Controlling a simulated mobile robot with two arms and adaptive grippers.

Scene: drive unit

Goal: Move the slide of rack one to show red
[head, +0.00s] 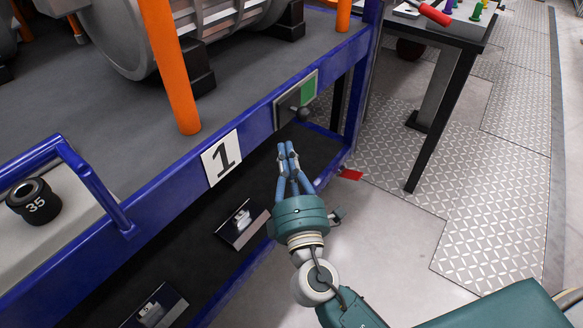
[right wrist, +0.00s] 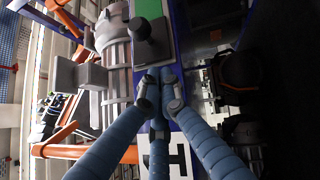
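The slide of rack one is a grey metal plate (head: 284,110) with a green patch (head: 308,88) and a dark round knob (head: 303,113), set on the blue front beam beside the label "1" (head: 221,158). Green shows; I see no red on the plate. My right gripper (head: 287,147) points at the plate from just in front and below the knob, its blue fingers drawn together with nothing between them. In the right wrist view the knob (right wrist: 140,29) and green patch (right wrist: 148,8) lie just beyond the fingertips (right wrist: 159,86). My left gripper is not in view.
The blue rack (head: 180,190) carries a large grey drum (head: 140,30) behind an orange post (head: 170,65). A black-legged table (head: 445,110) stands at the right. A red piece (head: 350,174) lies by the rack's foot. Open floor (head: 390,230) lies right of the rack.

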